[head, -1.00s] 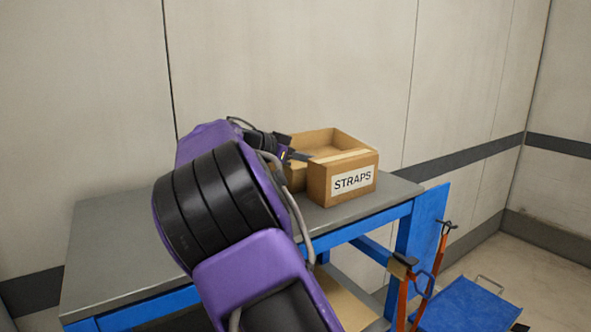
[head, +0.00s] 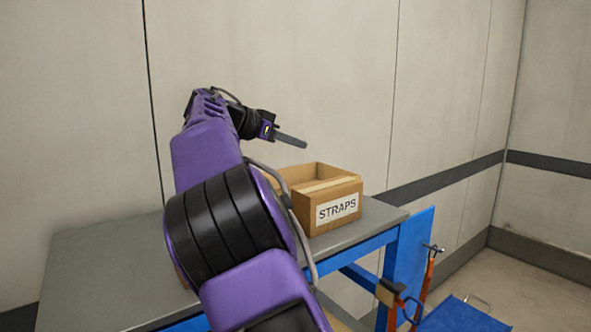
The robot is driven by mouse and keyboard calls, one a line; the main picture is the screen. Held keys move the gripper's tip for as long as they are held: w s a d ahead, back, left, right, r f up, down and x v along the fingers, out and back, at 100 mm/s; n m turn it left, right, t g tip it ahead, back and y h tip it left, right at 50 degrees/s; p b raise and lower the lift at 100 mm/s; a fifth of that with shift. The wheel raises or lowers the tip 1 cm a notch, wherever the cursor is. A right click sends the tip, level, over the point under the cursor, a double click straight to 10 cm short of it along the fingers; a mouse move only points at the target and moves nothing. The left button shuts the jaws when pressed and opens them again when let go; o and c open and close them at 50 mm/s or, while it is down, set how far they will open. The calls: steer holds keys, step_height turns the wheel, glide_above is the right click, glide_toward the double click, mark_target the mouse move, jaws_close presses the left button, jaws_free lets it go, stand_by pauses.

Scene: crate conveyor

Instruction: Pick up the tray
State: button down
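I cannot make out a thing that is clearly a tray. The nearest match is an open brown cardboard bin (head: 345,190) labelled STRAPS, standing upright on the grey worktable. Its inside shows only in part, and my arm hides its left end. My gripper (head: 304,145) is raised in the air above the bin, pointing right, apart from it. Its fingers show side-on as one dark bar, so their opening cannot be told. Nothing is seen hanging from them.
The grey worktable (head: 95,255) has a blue frame and bare top at the left; my arm hides its middle. A blue cart (head: 462,316) with an orange-red handle stands on the floor at the right. Pale panelled walls (head: 265,65) close in the back.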

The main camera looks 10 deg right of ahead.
steer(key=shift+a+r, duration=0.1)
steer(key=shift+r, duration=2.1)
steer(key=shift+c, duration=1.6)
jaws_free()
